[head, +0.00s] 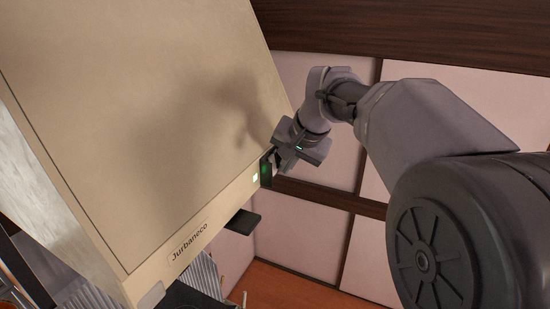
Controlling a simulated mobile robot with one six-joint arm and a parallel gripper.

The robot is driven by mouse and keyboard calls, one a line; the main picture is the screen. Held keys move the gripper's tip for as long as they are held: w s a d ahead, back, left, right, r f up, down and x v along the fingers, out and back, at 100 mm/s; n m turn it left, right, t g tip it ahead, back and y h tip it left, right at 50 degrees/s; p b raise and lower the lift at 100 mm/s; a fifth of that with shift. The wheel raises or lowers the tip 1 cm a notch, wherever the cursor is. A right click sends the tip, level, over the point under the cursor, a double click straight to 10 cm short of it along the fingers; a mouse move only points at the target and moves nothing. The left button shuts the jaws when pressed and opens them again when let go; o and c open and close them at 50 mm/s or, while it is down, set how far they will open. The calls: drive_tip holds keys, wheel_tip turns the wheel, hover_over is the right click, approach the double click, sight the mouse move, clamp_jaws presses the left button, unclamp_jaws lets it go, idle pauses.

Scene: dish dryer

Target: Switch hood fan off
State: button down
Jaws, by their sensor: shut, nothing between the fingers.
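The beige hood (140,130), marked "Jurbaneco", fills the left half of the head view. On the right end of its front edge is a dark switch panel (265,171) with a green light. A small pale square (255,178) sits just left of that panel. My gripper (276,158) is shut and empty, with its tips at or very near the dark panel. I cannot tell whether they touch it. The wrist partly hides the hood's right corner.
A dark flat piece (243,222) juts out below the hood's front edge. Ribbed grey items (203,272) stand below at the bottom. A pale panelled wall (312,215) with dark wood strips lies behind my arm. An orange-brown surface (290,292) shows at the bottom.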

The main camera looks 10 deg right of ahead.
drive_tip(key=shift+w+a+f, duration=0.1)
drive_tip(key=shift+w+a, duration=0.15)
drive_tip(key=shift+a, duration=0.2)
drive_tip(key=shift+a+f+b, duration=0.1)
drive_tip(key=shift+b, duration=0.85)
drive_tip(key=shift+w, duration=0.1)
drive_tip(key=shift+r+p, duration=0.65)
drive_tip(key=shift+r, duration=0.2)
